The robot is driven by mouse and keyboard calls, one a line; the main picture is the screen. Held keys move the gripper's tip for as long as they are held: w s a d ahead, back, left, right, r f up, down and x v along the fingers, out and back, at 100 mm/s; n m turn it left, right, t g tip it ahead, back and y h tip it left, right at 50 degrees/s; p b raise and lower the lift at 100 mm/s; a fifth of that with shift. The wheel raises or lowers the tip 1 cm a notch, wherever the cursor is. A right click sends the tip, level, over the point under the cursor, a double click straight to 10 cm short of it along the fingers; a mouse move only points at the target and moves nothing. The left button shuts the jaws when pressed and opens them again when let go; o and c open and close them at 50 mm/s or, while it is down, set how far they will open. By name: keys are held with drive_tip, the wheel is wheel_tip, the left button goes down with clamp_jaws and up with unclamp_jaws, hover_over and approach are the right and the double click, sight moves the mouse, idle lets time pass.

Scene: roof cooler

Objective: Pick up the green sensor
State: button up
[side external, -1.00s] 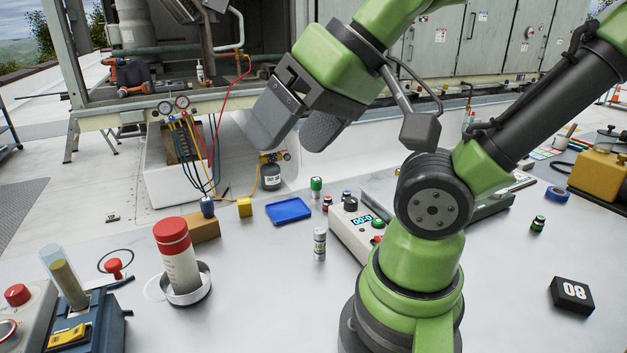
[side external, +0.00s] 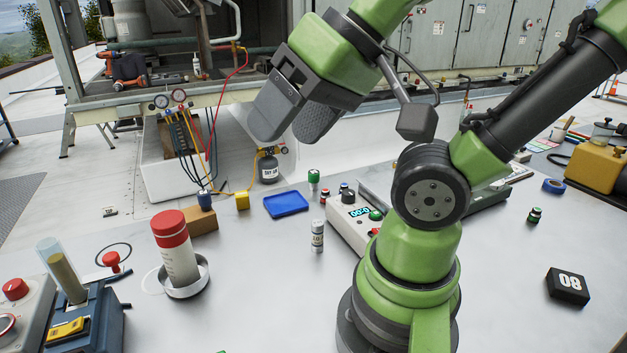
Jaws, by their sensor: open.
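A small white cylinder with a green cap (side external: 313,177) stands upright on the grey table, just right of the blue tray (side external: 286,204). A smaller dark cylinder with a green top (side external: 534,215) stands at the right; I cannot tell for certain which of these is the green sensor. My gripper (side external: 293,124) is open, with its two dark fingers apart and nothing seen between them. It hangs high, above the green-capped cylinder in the picture and apart from it.
A white meter box (side external: 350,229) and a white vial (side external: 317,237) stand near the green-capped cylinder. A red-capped tube (side external: 173,245) stands in a dish at left. A black "08" block (side external: 568,286) lies at right.

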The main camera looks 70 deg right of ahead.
drive_tip(key=w+d+m+h, duration=0.2)
drive_tip(key=w+d, duration=0.4)
drive_tip(key=w, duration=0.2)
drive_tip(key=m+g+h, duration=0.4)
drive_tip(key=m+g, duration=0.1)
approach(314, 172)
drive_tip(key=f, duration=0.2)
drive_tip(key=x, duration=0.4)
drive_tip(key=shift+w+d+f, duration=0.15)
drive_tip(key=shift+w+d, duration=0.1)
drive_tip(key=shift+d, duration=0.2)
drive_tip(key=shift+x, duration=3.05)
